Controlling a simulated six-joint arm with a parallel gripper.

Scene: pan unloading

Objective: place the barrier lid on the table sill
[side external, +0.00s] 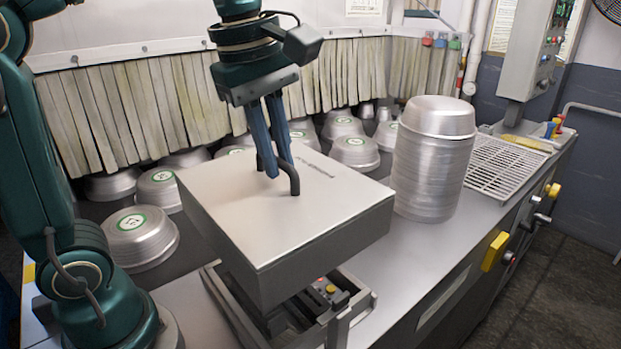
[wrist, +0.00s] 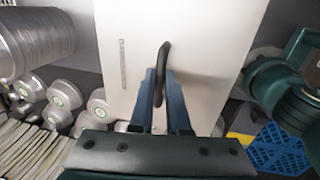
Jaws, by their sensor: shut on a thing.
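The barrier lid (side external: 290,225) is a large grey-white metal box-like cover with a dark curved handle on top. My gripper (side external: 276,168) is shut on that handle (side external: 292,178) from above. The lid looks roughly level and appears held above a metal frame (side external: 338,325) with dark parts inside. In the wrist view the lid (wrist: 185,50) fills the middle, with my gripper's blue fingers (wrist: 160,95) on the handle. The table sill (side external: 425,240) is the bare metal surface to the right of the lid. The lid's underside is hidden.
A tall stack of pans (side external: 432,160) stands on the sill just right of the lid. A white rack (side external: 505,167) lies beyond it. Several upturned pans (side external: 140,238) with green marks sit behind and left, before a strip curtain (side external: 150,105). The front right sill is clear.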

